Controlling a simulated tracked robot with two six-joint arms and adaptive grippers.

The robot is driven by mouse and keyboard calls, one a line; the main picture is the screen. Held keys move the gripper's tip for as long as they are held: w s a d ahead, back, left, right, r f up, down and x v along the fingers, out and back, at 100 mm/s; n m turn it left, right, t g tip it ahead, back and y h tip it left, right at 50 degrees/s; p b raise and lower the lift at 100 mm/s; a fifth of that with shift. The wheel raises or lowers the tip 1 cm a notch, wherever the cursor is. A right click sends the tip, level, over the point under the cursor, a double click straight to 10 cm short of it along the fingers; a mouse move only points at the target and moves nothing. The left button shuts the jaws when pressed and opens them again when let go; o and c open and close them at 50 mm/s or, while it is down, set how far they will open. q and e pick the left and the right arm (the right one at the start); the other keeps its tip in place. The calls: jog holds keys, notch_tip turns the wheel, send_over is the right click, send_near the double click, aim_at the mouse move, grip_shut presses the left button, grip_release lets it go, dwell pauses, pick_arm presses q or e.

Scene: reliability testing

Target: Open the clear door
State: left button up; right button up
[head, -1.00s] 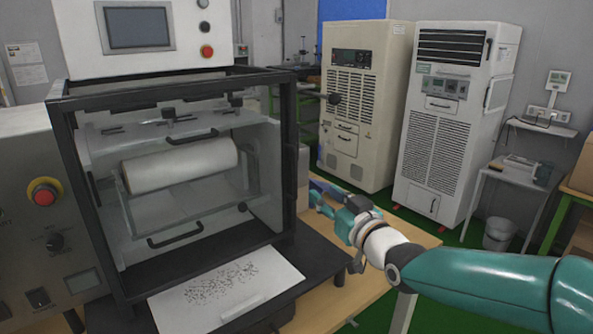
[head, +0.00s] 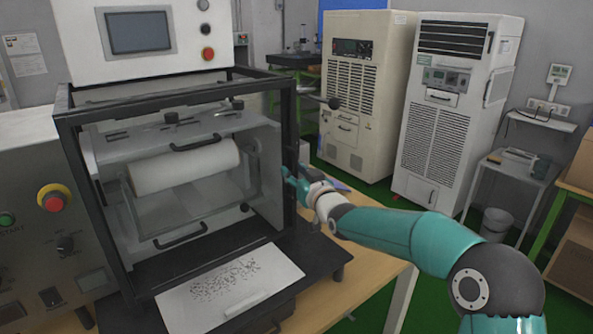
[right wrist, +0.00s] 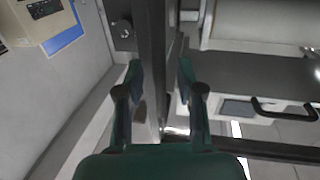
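The test machine has a black frame (head: 69,150) around a chamber. A clear panel with a black handle (head: 180,235) shows low in the chamber, in front of a white roll (head: 185,166). A second black handle (head: 195,143) is above the roll. I cannot tell for sure which clear surface is the door. My right gripper (head: 289,180) is beside the frame's right front post. In the right wrist view its fingers (right wrist: 159,78) are apart, with a dark upright bar between them in the picture; contact is unclear. My left gripper is not in view.
A speckled white plate (head: 225,283) lies on the black base before the chamber. A red stop button (head: 53,202) is at left. Two tall cabinets (head: 364,95) (head: 452,110) stand behind the wooden table.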

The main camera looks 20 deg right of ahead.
grip_shut()
jog(key=shift+s+f, duration=0.1)
dwell(0.4)
